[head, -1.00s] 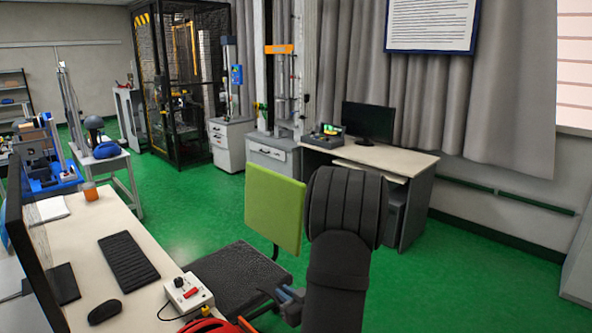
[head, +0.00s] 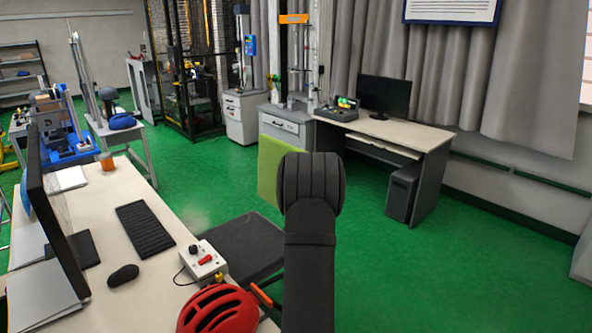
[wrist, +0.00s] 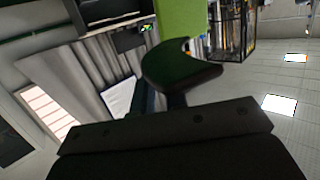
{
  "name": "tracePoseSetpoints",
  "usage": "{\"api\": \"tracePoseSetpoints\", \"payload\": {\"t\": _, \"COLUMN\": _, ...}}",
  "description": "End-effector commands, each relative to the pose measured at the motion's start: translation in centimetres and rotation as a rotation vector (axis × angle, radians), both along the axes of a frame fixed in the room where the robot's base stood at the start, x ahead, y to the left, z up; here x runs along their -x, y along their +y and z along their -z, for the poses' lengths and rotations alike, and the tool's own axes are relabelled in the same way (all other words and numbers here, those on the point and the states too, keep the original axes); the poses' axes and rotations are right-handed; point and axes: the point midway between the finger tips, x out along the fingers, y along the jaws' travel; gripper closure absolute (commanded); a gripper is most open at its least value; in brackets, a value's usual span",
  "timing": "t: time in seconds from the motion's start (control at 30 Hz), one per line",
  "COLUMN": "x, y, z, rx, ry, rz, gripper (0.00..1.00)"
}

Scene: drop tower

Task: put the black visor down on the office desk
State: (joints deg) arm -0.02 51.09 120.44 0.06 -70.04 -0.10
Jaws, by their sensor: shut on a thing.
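The black visor (wrist: 182,70) is a dark curved piece in the wrist view, held at the end of my gripper (wrist: 176,101). My gripper is shut on it, and the visor hangs clear of any surface. In the head view my own dark arm hides the gripper and the visor. Two desks show there, and I cannot tell which one is the office desk. A near pale desk (head: 150,287) stands at the left, and a far pale desk (head: 428,135) with grey sides stands against the curtains.
The near desk carries a monitor, a keyboard (head: 145,229), a mouse (head: 123,275), a control box (head: 203,262) and a red helmet (head: 218,310). A chair with a green back (head: 270,170) stands beside it. The far desk holds a monitor (head: 384,96) and a small device (head: 338,108).

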Motion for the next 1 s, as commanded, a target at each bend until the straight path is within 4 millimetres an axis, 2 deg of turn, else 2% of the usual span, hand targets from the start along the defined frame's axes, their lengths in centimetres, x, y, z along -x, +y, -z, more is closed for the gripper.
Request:
{"api": "tracePoseSetpoints", "payload": {"t": 0.27, "x": -0.3, "y": 0.2, "z": -0.6, "rx": 0.000, "ry": -0.002, "rz": -0.033, "gripper": 1.00}}
{"api": "tracePoseSetpoints", "payload": {"t": 0.57, "x": -1.0, "y": 1.5, "z": -3.8, "rx": 0.002, "ry": -0.005, "rz": -0.266, "gripper": 1.00}}
{"api": "tracePoseSetpoints", "payload": {"t": 0.77, "x": -0.4, "y": 2.2, "z": -5.5, "rx": 0.002, "ry": -0.002, "rz": -0.443, "gripper": 1.00}}
{"api": "tracePoseSetpoints", "payload": {"t": 1.0, "x": 1.6, "y": 2.5, "z": -7.0, "rx": 0.000, "ry": -0.002, "rz": -0.660, "gripper": 1.00}}
